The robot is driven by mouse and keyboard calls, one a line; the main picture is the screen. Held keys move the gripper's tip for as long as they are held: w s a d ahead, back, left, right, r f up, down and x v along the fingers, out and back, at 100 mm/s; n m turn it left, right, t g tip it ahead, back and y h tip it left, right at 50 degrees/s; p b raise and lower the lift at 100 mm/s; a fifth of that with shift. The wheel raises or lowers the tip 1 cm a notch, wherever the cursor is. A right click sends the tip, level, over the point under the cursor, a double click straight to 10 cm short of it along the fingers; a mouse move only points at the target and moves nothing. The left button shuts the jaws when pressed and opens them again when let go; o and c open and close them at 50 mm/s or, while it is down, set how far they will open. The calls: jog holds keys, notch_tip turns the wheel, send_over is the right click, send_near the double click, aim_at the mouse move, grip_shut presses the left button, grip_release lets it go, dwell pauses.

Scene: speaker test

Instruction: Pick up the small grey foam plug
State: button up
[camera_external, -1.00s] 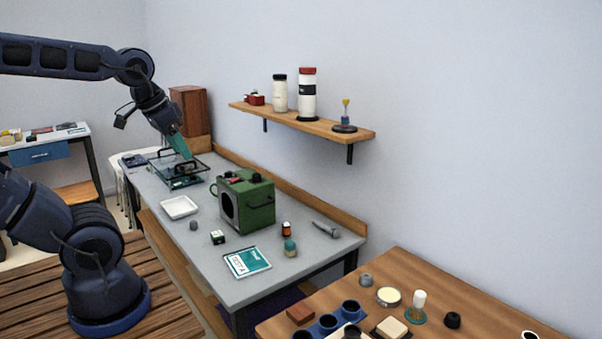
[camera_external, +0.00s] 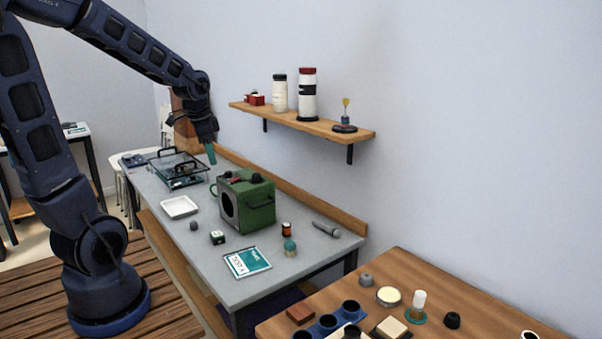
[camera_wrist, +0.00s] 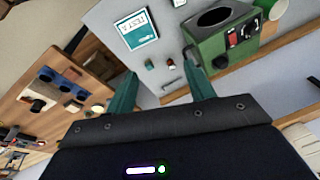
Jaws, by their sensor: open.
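A small dark grey lump (camera_external: 194,225) sits on the grey bench (camera_external: 205,255), left of the green box and below the white tray. Another small grey piece (camera_external: 366,280) stands on the wooden table in front. Both are small, and I cannot tell which is the foam plug. My gripper (camera_external: 211,154) is raised above the far part of the bench, behind the green box, well away from both. In the wrist view my gripper (camera_wrist: 161,88) has its two teal fingers spread apart with nothing between them.
A green box (camera_external: 250,203), white tray (camera_external: 179,207), wire-handled rack (camera_external: 160,167) and teal-white booklet (camera_external: 247,262) are on the bench. A wall shelf (camera_external: 300,121) with bottles overhangs it. The wooden table (camera_external: 440,290) holds several small items.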

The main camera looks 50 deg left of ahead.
jog(key=w+a+f+m, duration=0.1)
jog(key=w+a+f, duration=0.1)
jog(key=a+f, duration=0.4)
jog(key=m+g+h, duration=0.1)
jog(key=m+h, duration=0.1)
jog(key=m, duration=0.2)
send_near(184, 226)
jog(key=shift+d+f, duration=0.2)
jog(key=shift+f, duration=2.35)
jog(key=shift+w+d+f, duration=0.1)
jog(key=shift+w+f, duration=0.1)
jog(key=shift+f, duration=0.65)
jog(key=shift+w+f, duration=0.25)
jog(key=shift+f, duration=0.55)
jog(key=shift+w+d+f, duration=0.1)
jog(key=shift+w+f, duration=0.1)
jog(key=shift+f, duration=0.65)
jog(key=c, duration=1)
jog(key=shift+a+r, duration=0.1)
jog(key=shift+c, duration=0.2)
